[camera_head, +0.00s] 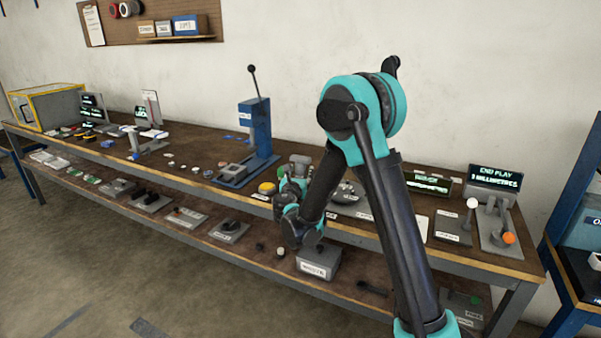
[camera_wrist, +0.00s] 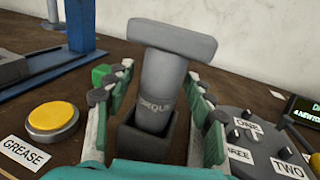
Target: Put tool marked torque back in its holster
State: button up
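The grey tool marked torque (camera_wrist: 160,85) has a wide T-shaped head, and its lettering is partly readable in the wrist view. It stands nearly upright with its lower end inside a dark square holster (camera_wrist: 128,140). My gripper (camera_wrist: 160,78) is open, with one finger on each side of the tool's shaft and a visible gap on both sides. In the head view my gripper (camera_head: 291,190) is at the bench's middle, and the grey tool head (camera_head: 300,160) shows just behind it. The holster is hidden there by my arm.
A yellow button (camera_wrist: 53,117) with a GREASE label (camera_wrist: 24,152) is left of the holster. A round grey plate (camera_wrist: 250,135) with numbered labels is at right. A blue press (camera_head: 255,135) stands left of my gripper. Display screens (camera_head: 495,178) stand at the bench's right end.

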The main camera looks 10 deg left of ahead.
jog(key=shift+r, duration=0.1)
jog(key=shift+s, duration=0.3)
jog(key=s+a, duration=0.1)
jog(key=s, duration=1)
jog(key=shift+s, duration=0.2)
